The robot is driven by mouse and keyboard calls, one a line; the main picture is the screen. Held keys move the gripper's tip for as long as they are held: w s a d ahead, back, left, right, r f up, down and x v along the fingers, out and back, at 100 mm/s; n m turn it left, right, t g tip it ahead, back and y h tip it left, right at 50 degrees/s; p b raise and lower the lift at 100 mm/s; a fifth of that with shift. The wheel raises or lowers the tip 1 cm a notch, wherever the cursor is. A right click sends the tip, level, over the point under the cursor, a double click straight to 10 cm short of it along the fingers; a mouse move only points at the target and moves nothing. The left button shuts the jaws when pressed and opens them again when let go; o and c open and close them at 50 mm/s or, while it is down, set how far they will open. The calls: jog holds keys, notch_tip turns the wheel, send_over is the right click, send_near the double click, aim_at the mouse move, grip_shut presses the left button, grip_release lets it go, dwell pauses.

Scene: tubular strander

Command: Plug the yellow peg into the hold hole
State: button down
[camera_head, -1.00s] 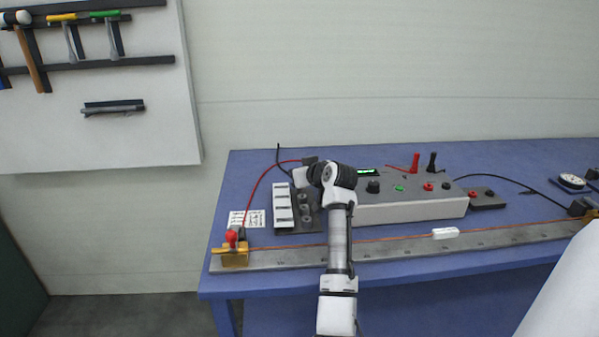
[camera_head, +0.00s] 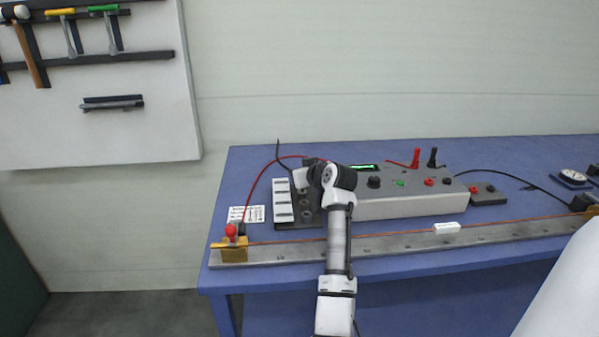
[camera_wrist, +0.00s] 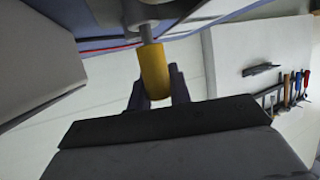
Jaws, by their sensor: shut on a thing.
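In the wrist view the yellow peg (camera_wrist: 153,70) has a grey metal shaft pointing up to a grey ring-shaped part at the top. The shaft tip meets or overlaps that part; I cannot tell whether it is inside a hole. My gripper (camera_wrist: 157,83) has its dark fingers shut on the yellow body. In the head view my wrist hides the peg and fingertips. My wrist is over the right side of a dark plate (camera_head: 318,222) with white labels (camera_head: 283,202) and a column of round holders (camera_head: 304,205). I cannot tell which one is the hold hole.
A grey control box (camera_head: 410,205) with knobs and plugs stands right of my arm. A long metal rail (camera_head: 390,244) with a copper wire runs along the front edge. A clamp (camera_head: 233,250) with a red knob sits at its left end. A red cable (camera_head: 258,185) arches behind the plate.

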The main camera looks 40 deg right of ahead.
jog(key=shift+f+b, duration=0.35)
jog(key=shift+f, duration=0.3)
jog(key=c, duration=1.2)
grip_release()
jog(key=b+v, duration=0.3)
jog(key=v, duration=1)
jog(key=shift+s+r, duration=0.2)
jog(key=shift+s, duration=0.15)
jog(key=shift+f, duration=0.1)
